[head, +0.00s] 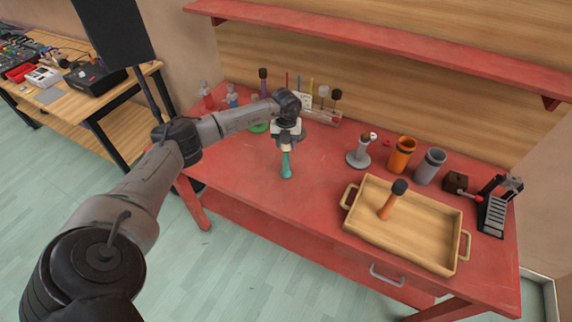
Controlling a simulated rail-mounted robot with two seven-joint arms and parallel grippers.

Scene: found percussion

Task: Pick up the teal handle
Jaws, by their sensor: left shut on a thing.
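The teal handle (287,166) hangs upright below my left gripper (287,143), over the left part of the red table (250,185). A pale section shows at its upper end, between the fingers. My left gripper is shut on it, with the arm reaching in from the left. I cannot tell whether the handle's lower end touches the table top. My right gripper is not in view.
A wooden tray (425,235) holds a dark-headed mallet with an orange handle (391,200). Behind it stand an orange cup (402,155), a grey cup (430,166) and a grey stand (359,152). A rack (322,115) is at the back. The table's front left is clear.

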